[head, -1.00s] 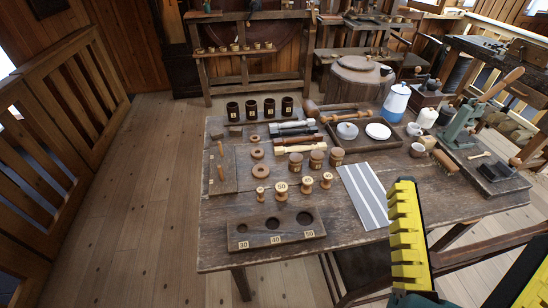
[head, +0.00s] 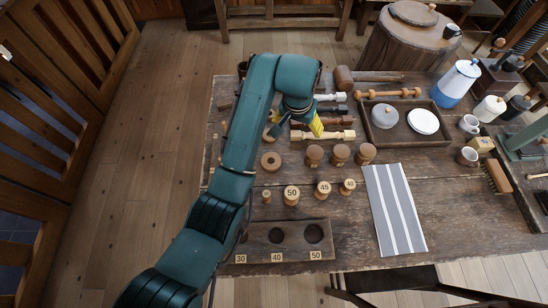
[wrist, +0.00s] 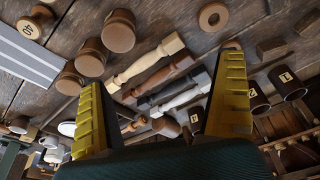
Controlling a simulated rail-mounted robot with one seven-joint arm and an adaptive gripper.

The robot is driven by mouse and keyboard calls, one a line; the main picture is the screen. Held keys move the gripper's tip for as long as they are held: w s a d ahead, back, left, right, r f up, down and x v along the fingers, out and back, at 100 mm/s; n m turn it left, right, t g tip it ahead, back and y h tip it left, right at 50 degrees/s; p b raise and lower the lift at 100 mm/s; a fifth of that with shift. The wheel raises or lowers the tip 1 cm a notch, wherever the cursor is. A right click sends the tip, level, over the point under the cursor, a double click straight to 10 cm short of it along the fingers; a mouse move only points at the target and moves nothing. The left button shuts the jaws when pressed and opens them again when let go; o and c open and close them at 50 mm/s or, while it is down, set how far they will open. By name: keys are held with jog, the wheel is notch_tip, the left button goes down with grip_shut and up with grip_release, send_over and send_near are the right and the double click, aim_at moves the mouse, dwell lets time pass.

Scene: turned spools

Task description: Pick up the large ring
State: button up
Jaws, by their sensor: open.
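The large ring (head: 271,161), a tan wooden ring with a dark centre hole, lies flat on the table left of the lidded pots in the head view. It also shows at the top of the wrist view (wrist: 213,16), beyond the fingertips. A second ring (head: 269,133) is partly covered by my arm; the smallest ring is not visible in the head view. My gripper (head: 316,126) has yellow ribbed fingers. It is open and empty above the turned spindles, right of and behind the large ring. In the wrist view, its fingers (wrist: 165,65) are spread wide with spindles between them.
Turned spindles (head: 323,135) lie under my gripper. Lidded pots (head: 340,155) and numbered spools (head: 291,195) stand to the right and front of the large ring. A board with round recesses (head: 286,236) lies at the front. A tray (head: 405,145) and striped runner (head: 394,210) are to the right.

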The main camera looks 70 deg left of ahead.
jog(key=n+g+h, duration=0.1)
jog(key=g+h, duration=0.1)
send_over(271, 161)
notch_tip(271, 161, down, 3)
jog(key=f+b, duration=0.1)
jog(key=f, duration=0.3)
jog(key=f+b, duration=0.2)
jog(key=f, duration=0.3)
jog(key=shift+w+d+f, duration=0.1)
jog(key=shift+w+f, duration=0.1)
jog(key=shift+f, duration=0.1)
notch_tip(271, 161, down, 6)
jog(key=shift+s+f+b, duration=0.1)
jog(key=shift+s+b, duration=0.05)
jog(key=shift+b, duration=1.1)
jog(key=c, duration=1.1)
notch_tip(271, 161, up, 10)
jog(key=p, duration=0.3)
jog(key=shift+p, duration=0.35)
jog(key=shift+c, duration=0.2)
